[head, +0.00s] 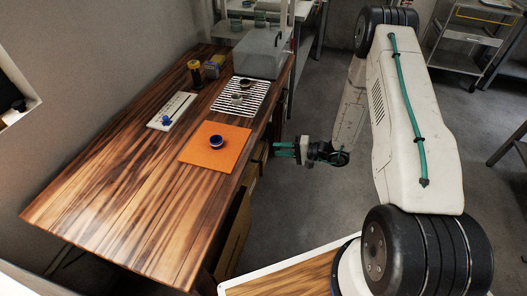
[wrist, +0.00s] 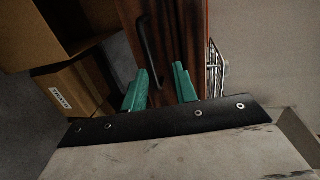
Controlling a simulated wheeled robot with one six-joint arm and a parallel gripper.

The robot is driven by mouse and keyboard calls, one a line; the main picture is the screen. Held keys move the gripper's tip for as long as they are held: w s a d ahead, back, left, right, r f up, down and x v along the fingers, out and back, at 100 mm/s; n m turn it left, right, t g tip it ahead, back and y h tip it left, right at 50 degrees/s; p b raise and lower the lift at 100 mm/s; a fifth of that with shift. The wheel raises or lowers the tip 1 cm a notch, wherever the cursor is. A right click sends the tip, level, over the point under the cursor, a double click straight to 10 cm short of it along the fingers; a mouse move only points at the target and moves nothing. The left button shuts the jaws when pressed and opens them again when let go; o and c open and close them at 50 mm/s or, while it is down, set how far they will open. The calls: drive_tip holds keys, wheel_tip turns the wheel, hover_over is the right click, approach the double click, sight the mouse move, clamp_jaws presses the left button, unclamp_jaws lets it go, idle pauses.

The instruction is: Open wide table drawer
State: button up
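The wooden table (head: 110,190) stands at left in the head view. My gripper (head: 283,149) is at its right side, below the top, with its teal fingers pointing toward the table. In the wrist view, my gripper (wrist: 158,80) is open, with a clear gap between the fingers. Beyond the fingertips is a reddish-brown wooden front (wrist: 185,35), which looks like the drawer. A dark bar handle (wrist: 148,48) on it lies just ahead of the left finger, roughly in line with the gap. Nothing is held. Contact with the handle cannot be told. The tabletop mostly hides the drawer in the head view.
Cardboard boxes (wrist: 75,88) stand below the table, beside the front. On the tabletop are an orange mat (head: 228,150) with a blue-rimmed dish (head: 216,141), a striped rack (head: 257,95) and a clear-sided box (head: 262,52). The floor right of the table is open.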

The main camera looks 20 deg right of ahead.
sight(263, 151)
drive_tip(key=x, duration=0.2)
drive_tip(key=f+x, duration=0.1)
drive_tip(key=x, duration=0.4)
drive_tip(key=shift+w+f, duration=0.3)
drive_tip(key=shift+f, duration=0.15)
clamp_jaws()
